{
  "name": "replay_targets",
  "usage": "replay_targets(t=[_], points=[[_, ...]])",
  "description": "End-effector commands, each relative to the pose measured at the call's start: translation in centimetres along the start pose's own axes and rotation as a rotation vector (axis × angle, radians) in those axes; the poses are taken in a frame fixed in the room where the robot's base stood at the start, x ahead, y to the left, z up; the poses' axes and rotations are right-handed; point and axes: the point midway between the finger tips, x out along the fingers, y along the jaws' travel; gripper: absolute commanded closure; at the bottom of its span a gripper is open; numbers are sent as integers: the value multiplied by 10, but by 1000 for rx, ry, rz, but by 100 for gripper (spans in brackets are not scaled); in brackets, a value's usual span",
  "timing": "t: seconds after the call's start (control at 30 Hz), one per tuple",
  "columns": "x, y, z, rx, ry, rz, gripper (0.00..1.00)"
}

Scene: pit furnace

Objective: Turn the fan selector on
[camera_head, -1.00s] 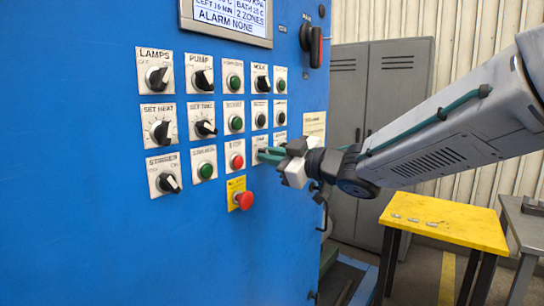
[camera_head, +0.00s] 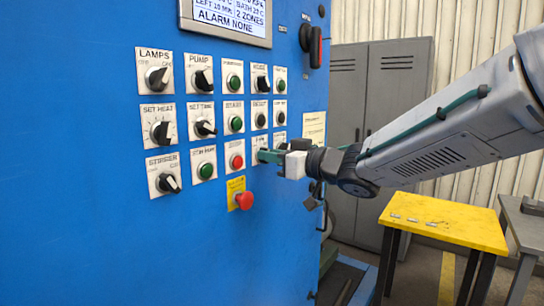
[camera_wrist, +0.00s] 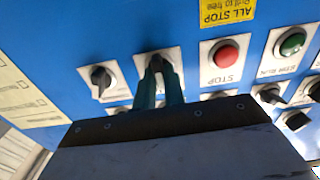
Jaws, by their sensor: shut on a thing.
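In the wrist view, which is turned over, the black knob of the fan selector (camera_wrist: 155,64) sits between the green fingers of my gripper (camera_wrist: 159,76). The fingers are shut on it from both sides. The fingers cover part of the knob, so its exact pointing is hard to read.
A red stop button (camera_head: 237,161) is just left of the gripper, with a red emergency knob (camera_head: 244,200) below. Another black selector (camera_wrist: 101,78) is close beside in the wrist view. A yellow table (camera_head: 440,222) and grey cabinet (camera_head: 390,110) stand right.

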Motion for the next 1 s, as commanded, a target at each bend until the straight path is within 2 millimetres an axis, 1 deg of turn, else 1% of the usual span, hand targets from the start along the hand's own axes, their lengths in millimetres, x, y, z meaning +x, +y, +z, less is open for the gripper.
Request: replay_targets(t=[0.2, 0.5, 0.7, 1.0], points=[[0, 0, 1, 199, -1, -1, 100], [0, 1, 1, 419, -1, -1, 100], [0, 2, 1, 508, -2, -1, 100], [0, 2, 1, 559, -2, -1, 100]])
